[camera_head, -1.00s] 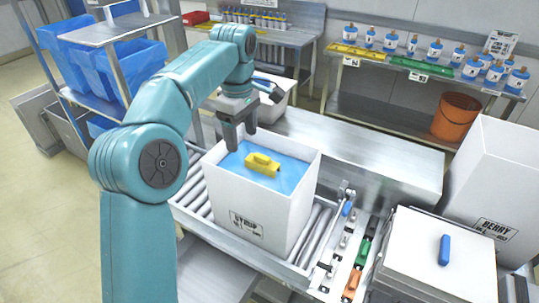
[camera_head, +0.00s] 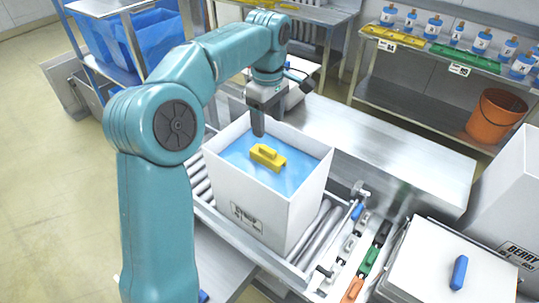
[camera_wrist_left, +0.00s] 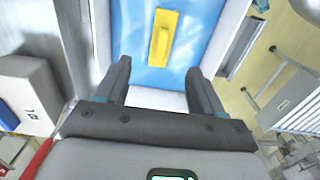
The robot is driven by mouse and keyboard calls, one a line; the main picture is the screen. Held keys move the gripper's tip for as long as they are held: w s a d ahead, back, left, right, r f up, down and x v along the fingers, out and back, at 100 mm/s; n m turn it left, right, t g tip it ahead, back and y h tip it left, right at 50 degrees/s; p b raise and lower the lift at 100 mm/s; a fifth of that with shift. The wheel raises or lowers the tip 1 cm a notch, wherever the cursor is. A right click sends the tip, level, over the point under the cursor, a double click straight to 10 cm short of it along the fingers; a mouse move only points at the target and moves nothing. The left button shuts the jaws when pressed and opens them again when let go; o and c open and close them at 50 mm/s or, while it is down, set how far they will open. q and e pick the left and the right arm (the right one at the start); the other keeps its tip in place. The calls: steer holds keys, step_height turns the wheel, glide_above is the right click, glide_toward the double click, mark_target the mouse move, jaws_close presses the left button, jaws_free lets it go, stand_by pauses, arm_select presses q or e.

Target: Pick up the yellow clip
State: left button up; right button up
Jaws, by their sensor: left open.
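The yellow clip (camera_head: 267,157) lies on the blue liner (camera_head: 294,175) inside a white box (camera_head: 262,205) labelled on its front. In the left wrist view the clip (camera_wrist_left: 162,38) is upright in the picture, ahead of the fingertips and roughly centred between them. My left gripper (camera_head: 262,122) hangs over the box's back edge, fingers pointing down. In the left wrist view its two fingers (camera_wrist_left: 158,82) are apart with nothing between them. Whether the fingertips are above or level with the clip is hard to tell. My right gripper does not show.
The box stands on a roller conveyor (camera_head: 312,240). A rack with orange, green, grey and black clips (camera_head: 362,262) is at its right. A lidded white box with a blue clip (camera_head: 460,272) stands farther right. A bare metal table (camera_head: 400,160) is behind.

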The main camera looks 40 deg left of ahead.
mark_target(267, 149)
arm_select(q)
steer(key=f, duration=0.5)
steer(key=shift+s+d, duration=0.15)
steer(key=shift+d, duration=0.05)
steer(key=shift+s+f, duration=0.15)
steer(key=shift+f, duration=0.1)
steer(key=f, duration=0.2)
steer(key=f+p, duration=0.1)
steer(key=f, duration=0.2)
steer(key=shift+a+f, duration=0.2)
steer(key=shift+f, duration=0.1)
steer(key=shift+w, duration=0.2)
steer(key=c, duration=1.1)
